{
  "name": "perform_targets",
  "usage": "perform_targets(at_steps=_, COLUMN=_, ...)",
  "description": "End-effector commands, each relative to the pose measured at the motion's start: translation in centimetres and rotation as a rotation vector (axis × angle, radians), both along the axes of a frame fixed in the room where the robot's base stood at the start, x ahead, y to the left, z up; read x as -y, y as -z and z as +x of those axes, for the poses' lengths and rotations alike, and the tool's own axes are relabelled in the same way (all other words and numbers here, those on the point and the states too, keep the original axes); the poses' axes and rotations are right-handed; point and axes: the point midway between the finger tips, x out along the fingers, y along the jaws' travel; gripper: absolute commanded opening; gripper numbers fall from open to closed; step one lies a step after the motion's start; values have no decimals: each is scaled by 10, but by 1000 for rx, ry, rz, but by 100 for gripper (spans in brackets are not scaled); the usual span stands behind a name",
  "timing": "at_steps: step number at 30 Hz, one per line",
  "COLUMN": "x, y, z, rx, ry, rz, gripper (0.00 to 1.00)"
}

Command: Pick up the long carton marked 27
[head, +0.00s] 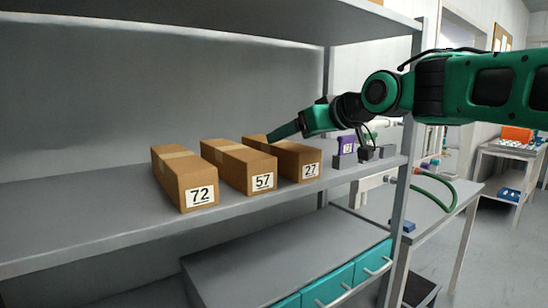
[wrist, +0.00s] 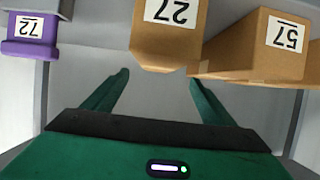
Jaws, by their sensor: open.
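The long brown carton marked 27 (head: 299,161) lies on the shelf at the right end of a row of similar cartons, its white label facing front. In the wrist view the same carton (wrist: 166,45) shows at top centre, label upside down. My gripper (head: 272,137) is above the carton in the head view, hiding part of its top. In the wrist view my gripper (wrist: 160,77) is open and empty, its two green fingers spread, with the carton just beyond and between the tip directions. I see no contact.
Carton 57 (head: 240,167) stands close beside carton 27 and also shows in the wrist view (wrist: 268,45). Carton 72 (head: 186,179) is further left. A purple labelled object (head: 347,146) stands to the right, near the shelf post (head: 407,150). An upper shelf (head: 230,22) hangs overhead.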

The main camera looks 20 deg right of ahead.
Motion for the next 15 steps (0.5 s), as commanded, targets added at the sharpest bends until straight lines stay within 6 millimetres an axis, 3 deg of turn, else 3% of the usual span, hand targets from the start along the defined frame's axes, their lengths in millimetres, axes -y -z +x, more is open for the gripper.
perform_targets(at_steps=6, x=0, y=13, z=27, rx=-4, ry=13, rz=-1, gripper=78)
perform_targets(at_steps=15, x=-6, y=23, z=46, rx=-5, ry=16, rz=-1, gripper=78)
